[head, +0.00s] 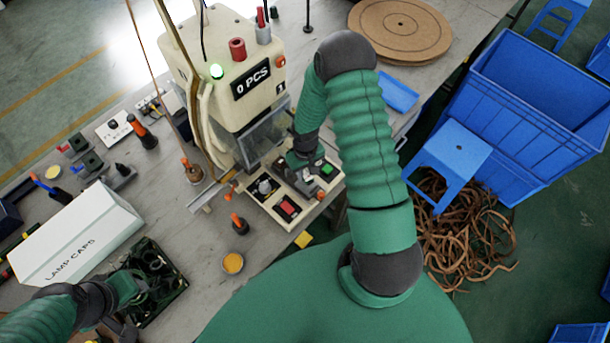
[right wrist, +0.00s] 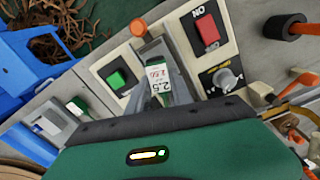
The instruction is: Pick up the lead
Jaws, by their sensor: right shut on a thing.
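My right gripper (head: 298,158) is low over the control panel at the foot of the cream machine (head: 225,70). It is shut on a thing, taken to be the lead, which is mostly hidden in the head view. In the right wrist view the grey fingers of my right gripper (right wrist: 160,92) point up the picture, with a white tag (right wrist: 160,82) printed in dark and red at them. My left gripper (head: 125,290) is over a black bin (head: 172,302) of dark looped pieces; its jaws are too small to read.
The panel carries a green button (right wrist: 115,80), a red switch (right wrist: 207,28) and a grey knob (right wrist: 226,80). A white lamp caps box (head: 85,235) is at left. A blue stool (head: 455,150), a blue crate (head: 530,110) and brown strips (head: 470,235) lie at right.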

